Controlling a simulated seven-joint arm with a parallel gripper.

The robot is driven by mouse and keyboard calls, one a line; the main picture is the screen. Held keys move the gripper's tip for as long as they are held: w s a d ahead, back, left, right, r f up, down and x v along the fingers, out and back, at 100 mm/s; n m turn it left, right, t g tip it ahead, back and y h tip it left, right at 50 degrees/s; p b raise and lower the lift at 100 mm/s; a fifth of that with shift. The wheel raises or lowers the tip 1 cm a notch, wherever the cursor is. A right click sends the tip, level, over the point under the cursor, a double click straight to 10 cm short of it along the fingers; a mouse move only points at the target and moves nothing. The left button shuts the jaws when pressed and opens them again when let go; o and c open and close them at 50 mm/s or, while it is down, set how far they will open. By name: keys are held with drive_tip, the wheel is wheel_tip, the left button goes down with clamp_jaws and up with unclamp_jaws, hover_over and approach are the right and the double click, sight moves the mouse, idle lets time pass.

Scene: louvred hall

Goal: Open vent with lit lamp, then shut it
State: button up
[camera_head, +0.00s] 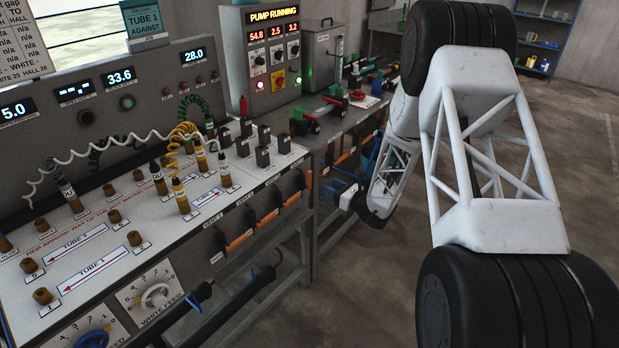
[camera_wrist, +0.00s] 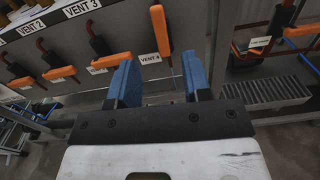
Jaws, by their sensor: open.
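In the wrist view a row of vent levers with orange handles runs along the bench front. The VENT 4 handle (camera_wrist: 159,32) stands upright, while the VENT 3 handle (camera_wrist: 110,59) and VENT 2 handle (camera_wrist: 59,73) lie nearly level. My gripper (camera_wrist: 162,72) is open, its blue fingers either side of the view's middle. The VENT 4 handle shows beyond the gap between them; contact cannot be told. I cannot make out which vent's lamp is lit.
In the head view, the sloped panel (camera_head: 60,238) with plugs and cables fills the left. A PUMP RUNNING box (camera_head: 272,52) stands behind. A second bench (camera_head: 352,122) with more valves is further right. In the wrist view a post (camera_wrist: 211,35) stands right of my fingers.

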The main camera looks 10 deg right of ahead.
sight(311, 177)
drive_tip(key=shift+w+a, duration=0.1)
drive_tip(key=shift+x, duration=4)
drive_tip(key=shift+a, duration=0.1)
drive_tip(key=shift+x, duration=0.8)
drive_tip(key=shift+c, duration=0.4)
clamp_jaws()
